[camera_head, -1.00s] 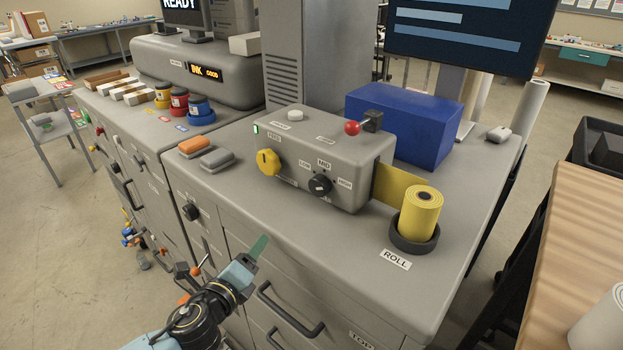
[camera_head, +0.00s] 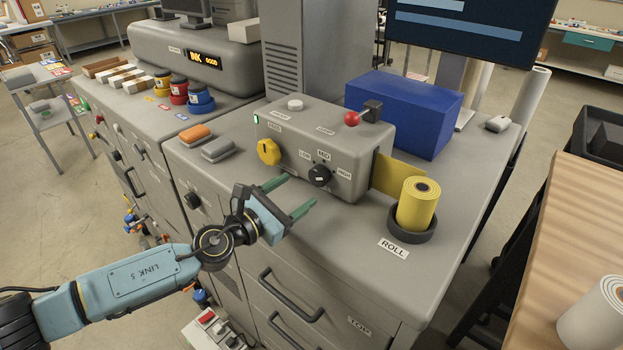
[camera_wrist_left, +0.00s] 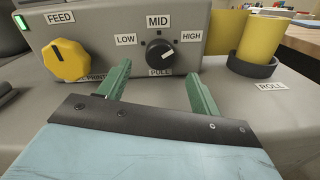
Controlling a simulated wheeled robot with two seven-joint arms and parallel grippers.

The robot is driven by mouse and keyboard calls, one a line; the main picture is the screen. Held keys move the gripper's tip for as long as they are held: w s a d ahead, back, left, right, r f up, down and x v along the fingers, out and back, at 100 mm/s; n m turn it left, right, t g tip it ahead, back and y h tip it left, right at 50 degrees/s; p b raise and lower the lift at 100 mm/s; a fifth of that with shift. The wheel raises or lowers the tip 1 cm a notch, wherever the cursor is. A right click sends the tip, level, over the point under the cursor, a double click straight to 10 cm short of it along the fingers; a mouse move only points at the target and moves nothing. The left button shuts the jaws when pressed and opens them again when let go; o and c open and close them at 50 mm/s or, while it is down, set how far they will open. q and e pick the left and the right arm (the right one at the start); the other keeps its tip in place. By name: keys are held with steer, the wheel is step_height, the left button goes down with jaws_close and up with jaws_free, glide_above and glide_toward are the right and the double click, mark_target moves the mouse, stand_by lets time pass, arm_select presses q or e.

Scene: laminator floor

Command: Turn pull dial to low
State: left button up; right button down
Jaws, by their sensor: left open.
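The pull dial (camera_head: 319,175) is a black knob on the front of the grey control box, with LOW at its left, MID above and HIGH at its right. In the left wrist view the dial (camera_wrist_left: 160,54) has its white pointer line aimed up and right, toward HIGH. My left gripper (camera_head: 298,191) is open and empty, its two green fingers pointing at the box front. In the wrist view the fingertips (camera_wrist_left: 159,74) lie on either side of the dial, slightly below it, apparently short of touching. My right gripper is not in view.
The yellow FEED dial (camera_head: 269,152) is left of the pull dial. The yellow roll (camera_head: 417,203) stands in a dark holder at right. Orange and grey blocks lie left.

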mark_target(315, 178)
arm_select(q)
steer(key=x, duration=0.6)
steer(key=shift+b, duration=0.35)
steer(key=c, duration=1)
